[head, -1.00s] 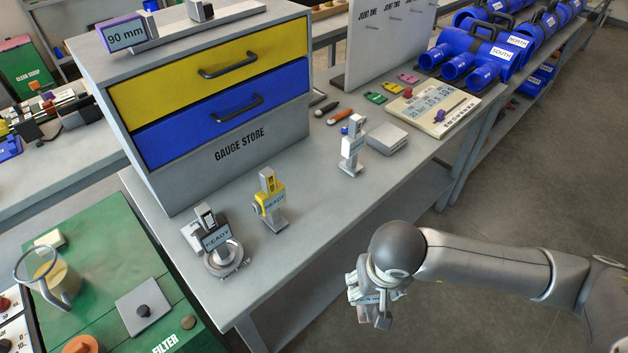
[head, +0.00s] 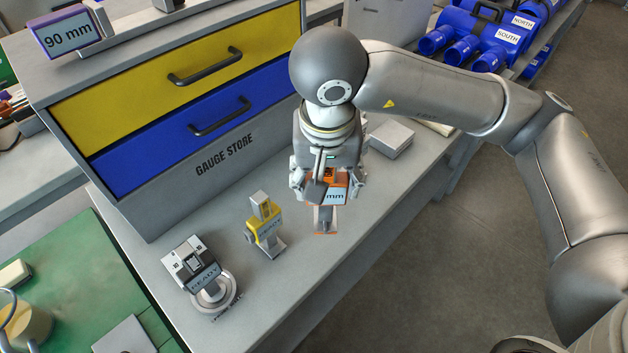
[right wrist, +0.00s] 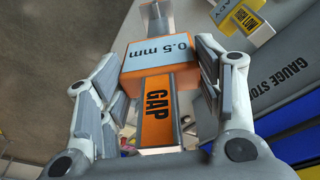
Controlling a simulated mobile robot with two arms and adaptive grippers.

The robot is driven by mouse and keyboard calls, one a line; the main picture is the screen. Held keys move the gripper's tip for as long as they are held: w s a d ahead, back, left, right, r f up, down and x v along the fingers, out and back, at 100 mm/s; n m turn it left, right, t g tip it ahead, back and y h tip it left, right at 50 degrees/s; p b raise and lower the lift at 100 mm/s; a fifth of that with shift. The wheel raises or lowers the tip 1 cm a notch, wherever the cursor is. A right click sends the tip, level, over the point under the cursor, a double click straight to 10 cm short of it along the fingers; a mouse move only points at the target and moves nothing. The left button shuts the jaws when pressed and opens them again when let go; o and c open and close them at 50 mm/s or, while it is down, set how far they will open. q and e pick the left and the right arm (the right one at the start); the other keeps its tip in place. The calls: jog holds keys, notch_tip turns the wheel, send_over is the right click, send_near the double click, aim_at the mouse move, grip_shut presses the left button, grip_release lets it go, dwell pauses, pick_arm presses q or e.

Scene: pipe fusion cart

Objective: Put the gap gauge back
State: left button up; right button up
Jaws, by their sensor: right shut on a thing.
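The gap gauge (head: 334,194) is orange and grey, with a pale face reading "mm". In the right wrist view the gauge (right wrist: 157,105) reads "0.5 mm" and "GAP". My right gripper (head: 326,184) is shut on it and holds it over the front part of the bench, right of the yellow gauge. I cannot tell whether its lower end touches the bench. The gauge store (head: 225,153) stands behind, its yellow drawer (head: 190,68) and blue drawer (head: 205,122) both closed. My left gripper is out of view.
A yellow gauge (head: 264,228) and a grey gauge on a round base (head: 205,278) stand on the bench to the left. A purple "90 mm" display (head: 68,35) sits on the store. Bench between is clear.

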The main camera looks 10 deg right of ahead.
pick_arm(q)
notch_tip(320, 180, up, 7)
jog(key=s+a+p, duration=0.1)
jog(key=p, duration=0.5)
pick_arm(e)
jog(key=w+f, duration=1.1)
jog(key=shift+d+f, duration=0.3)
jog(key=shift+f, duration=0.05)
jog(key=shift+w, duration=0.1)
jog(key=shift+f, duration=0.1)
jog(key=o, duration=1.1)
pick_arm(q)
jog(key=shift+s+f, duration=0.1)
